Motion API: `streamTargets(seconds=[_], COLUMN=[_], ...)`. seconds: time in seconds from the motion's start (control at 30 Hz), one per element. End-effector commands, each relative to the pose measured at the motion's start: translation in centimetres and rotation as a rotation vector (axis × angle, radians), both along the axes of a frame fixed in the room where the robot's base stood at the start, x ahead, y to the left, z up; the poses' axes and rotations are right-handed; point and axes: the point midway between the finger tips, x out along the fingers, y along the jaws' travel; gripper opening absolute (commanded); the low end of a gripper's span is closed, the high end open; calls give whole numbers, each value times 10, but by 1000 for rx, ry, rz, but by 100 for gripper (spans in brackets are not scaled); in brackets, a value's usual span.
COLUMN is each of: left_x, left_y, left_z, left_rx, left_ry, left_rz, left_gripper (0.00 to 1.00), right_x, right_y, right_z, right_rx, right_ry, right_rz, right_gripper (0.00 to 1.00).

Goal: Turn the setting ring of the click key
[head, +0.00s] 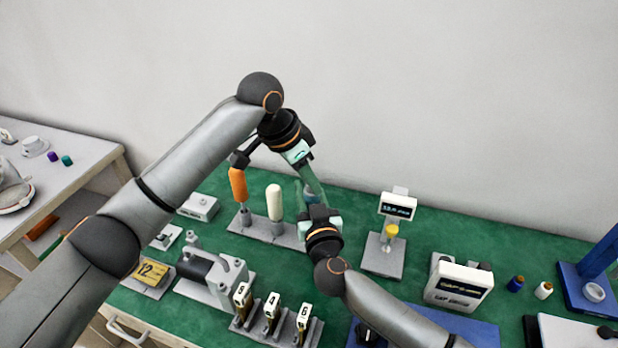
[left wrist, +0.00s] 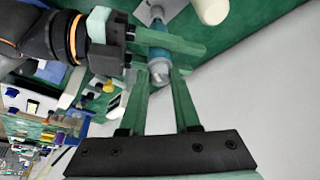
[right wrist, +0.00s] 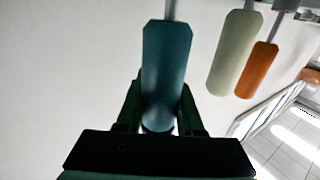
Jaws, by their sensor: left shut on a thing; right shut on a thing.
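The click key (head: 309,192) is a teal-blue handled tool at the right end of a grey rack (head: 262,228), partly hidden by my grippers in the head view. In the left wrist view its blue body (left wrist: 158,50) ends in a pale silvery ring (left wrist: 160,72). My left gripper (left wrist: 164,74) is shut on this ring end. My right gripper (left wrist: 196,46) is shut across the blue handle, just beyond the ring. The right wrist view shows the handle (right wrist: 167,62) between the right fingers. The contact at the ring is partly hidden.
An orange handle (head: 238,184) and a white handle (head: 274,202) stand close by in the same rack. A digital display (head: 397,206) on a stand is to the right. Numbered tools (head: 272,308) and a grey clamp fixture (head: 215,275) sit in front. Green mat shows between them.

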Motion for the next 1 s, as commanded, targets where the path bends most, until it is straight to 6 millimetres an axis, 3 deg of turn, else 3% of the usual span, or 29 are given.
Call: streamTargets(seconds=[0.27, 0.63, 1.0], left_x=[-1, -2, -2], left_y=[-1, -3, -2], left_z=[0, 1, 1], left_rx=[-1, -1, -3], left_ry=[-1, -1, -1], left_rz=[56, 368, 402], left_gripper=[0, 0, 0], right_x=[0, 0, 0], right_y=[0, 0, 0], right_z=[-1, -1, -1], right_rx=[0, -1, -1], right_ry=[2, 2, 2], right_rz=[0, -1, -1], right_gripper=[0, 0, 0])
